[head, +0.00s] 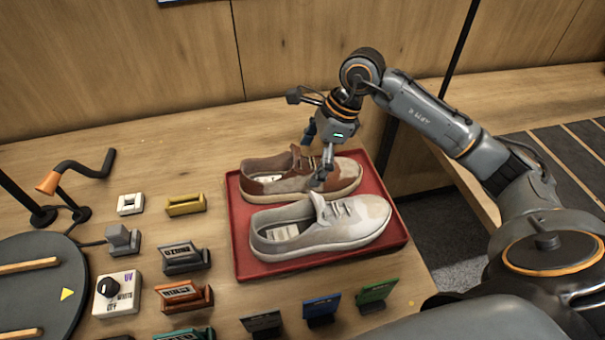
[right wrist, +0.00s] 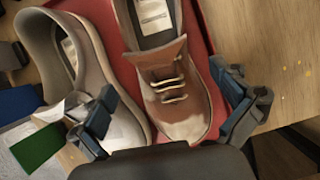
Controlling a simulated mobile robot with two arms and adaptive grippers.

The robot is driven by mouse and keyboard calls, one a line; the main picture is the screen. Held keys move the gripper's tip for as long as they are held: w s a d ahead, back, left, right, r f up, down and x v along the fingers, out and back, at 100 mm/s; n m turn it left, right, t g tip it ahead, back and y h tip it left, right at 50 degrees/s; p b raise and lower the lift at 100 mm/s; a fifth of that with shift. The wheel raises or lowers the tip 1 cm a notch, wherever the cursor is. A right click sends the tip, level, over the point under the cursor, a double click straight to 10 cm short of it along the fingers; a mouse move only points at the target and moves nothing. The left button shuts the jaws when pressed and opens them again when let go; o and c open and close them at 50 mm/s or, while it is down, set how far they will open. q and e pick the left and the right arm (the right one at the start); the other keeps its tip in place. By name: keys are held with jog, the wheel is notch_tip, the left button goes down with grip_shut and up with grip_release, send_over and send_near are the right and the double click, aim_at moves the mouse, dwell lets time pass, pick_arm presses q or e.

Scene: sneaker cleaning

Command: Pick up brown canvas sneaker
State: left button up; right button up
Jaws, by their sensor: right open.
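The brown canvas sneaker (head: 264,184) lies on the red tray (head: 244,262), behind a pale grey-white sneaker (head: 345,228). It has brown and light panels, and its laces and tongue show in the right wrist view (right wrist: 177,98). My right gripper (head: 318,160) is over the brown sneaker's lace area, open. In the right wrist view its fingers (right wrist: 170,112) stand apart on either side of the brown sneaker's front part. The left finger overlaps the pale sneaker (right wrist: 112,125) in that view; I cannot tell whether it touches. My left gripper is not in view.
Left of the tray stand a yellow block (head: 185,205), a white switch box with a black knob (head: 117,295), several label stands and an orange-tipped lamp (head: 50,182). Blue (head: 321,308) and green (head: 377,293) cards stand in front. A wooden wall is behind.

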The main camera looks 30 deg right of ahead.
aim_at(297, 178)
jog(key=shift+w+a+f, duration=0.15)
jog(key=shift+a+f, duration=0.05)
jog(key=shift+f, duration=0.3)
jog(key=shift+w+a+f, duration=0.15)
jog(key=shift+a+f, duration=0.1)
jog(key=shift+f, duration=0.2)
jog(key=x, duration=0.1)
jog(key=p+x, duration=0.1)
jog(key=x, duration=0.1)
jog(key=shift+w+a+f, duration=0.15)
jog(key=shift+w+f, duration=0.1)
jog(key=shift+a+f+p, duration=0.15)
jog(key=shift+f+p, duration=0.15)
jog(key=shift+f, duration=0.1)
pick_arm(q)
jog(key=shift+w+r, duration=0.7)
jog(key=shift+r, duration=0.2)
jog(key=shift+s, duration=0.1)
jog(key=shift+s, duration=0.1)
pick_arm(e)
jog(key=c, duration=1.3)
